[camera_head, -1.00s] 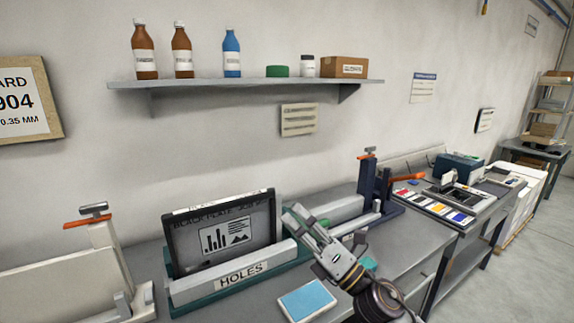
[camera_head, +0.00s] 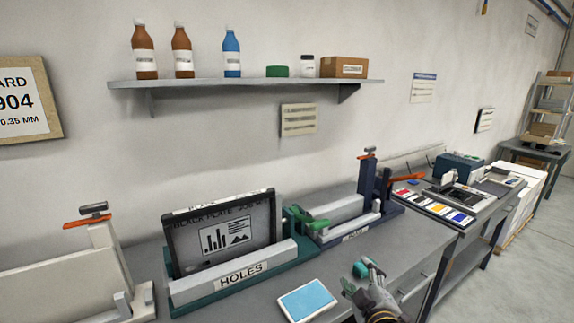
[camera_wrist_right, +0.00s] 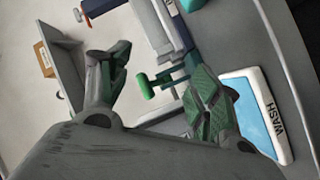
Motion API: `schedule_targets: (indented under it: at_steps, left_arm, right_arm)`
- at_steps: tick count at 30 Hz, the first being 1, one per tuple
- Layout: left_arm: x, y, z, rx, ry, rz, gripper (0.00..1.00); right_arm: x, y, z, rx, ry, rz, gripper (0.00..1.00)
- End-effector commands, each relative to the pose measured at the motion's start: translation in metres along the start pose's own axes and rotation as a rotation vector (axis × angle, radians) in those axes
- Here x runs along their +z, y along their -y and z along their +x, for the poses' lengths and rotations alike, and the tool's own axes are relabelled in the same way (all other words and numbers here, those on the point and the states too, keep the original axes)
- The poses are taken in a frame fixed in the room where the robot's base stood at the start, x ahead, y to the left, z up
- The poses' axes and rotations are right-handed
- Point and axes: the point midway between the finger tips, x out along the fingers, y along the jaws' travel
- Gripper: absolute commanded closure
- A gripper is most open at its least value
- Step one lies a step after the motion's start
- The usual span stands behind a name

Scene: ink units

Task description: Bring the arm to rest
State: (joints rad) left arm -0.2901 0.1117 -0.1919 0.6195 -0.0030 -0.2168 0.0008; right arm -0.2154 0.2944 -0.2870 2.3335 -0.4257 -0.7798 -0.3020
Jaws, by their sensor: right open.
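My right gripper (camera_head: 362,277) is low at the front of the bench in the head view, near its front edge. Its jaws are apart and hold nothing; the wrist view also shows the open fingers (camera_wrist_right: 155,85). A teal block (camera_head: 360,269) lies on the bench by the fingers. The blue wash pad (camera_head: 307,299) lies to the left of the gripper, apart from it. The HOLES fixture (camera_head: 232,281) with the black plate (camera_head: 190,240) standing in it is farther left. My left gripper is not in view.
A green-handled clamp (camera_head: 305,218) is at the right end of the HOLES fixture. A dark blue fixture (camera_head: 355,235) stands behind the gripper. Trays of ink colours (camera_head: 435,206) lie to the right. A shelf (camera_head: 240,83) with bottles is on the wall above.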

Motion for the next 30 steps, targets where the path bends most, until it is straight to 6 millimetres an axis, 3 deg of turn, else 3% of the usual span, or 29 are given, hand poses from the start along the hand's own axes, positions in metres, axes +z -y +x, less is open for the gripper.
schedule_targets:
  at_steps: [8,15,21,30]
  left_arm:
    - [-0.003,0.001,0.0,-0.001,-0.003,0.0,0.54]
    - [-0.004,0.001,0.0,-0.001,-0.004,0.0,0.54]
    - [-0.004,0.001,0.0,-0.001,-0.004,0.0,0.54]
    - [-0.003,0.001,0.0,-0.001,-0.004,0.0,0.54]
  right_arm:
    - [0.072,0.052,-0.035,-0.185,0.284,0.245,0.36]
    - [0.123,0.1,-0.083,-0.34,0.538,0.432,0.36]
    - [0.147,0.129,-0.124,-0.44,0.705,0.541,0.36]
    - [0.163,0.153,-0.165,-0.527,0.857,0.629,0.36]
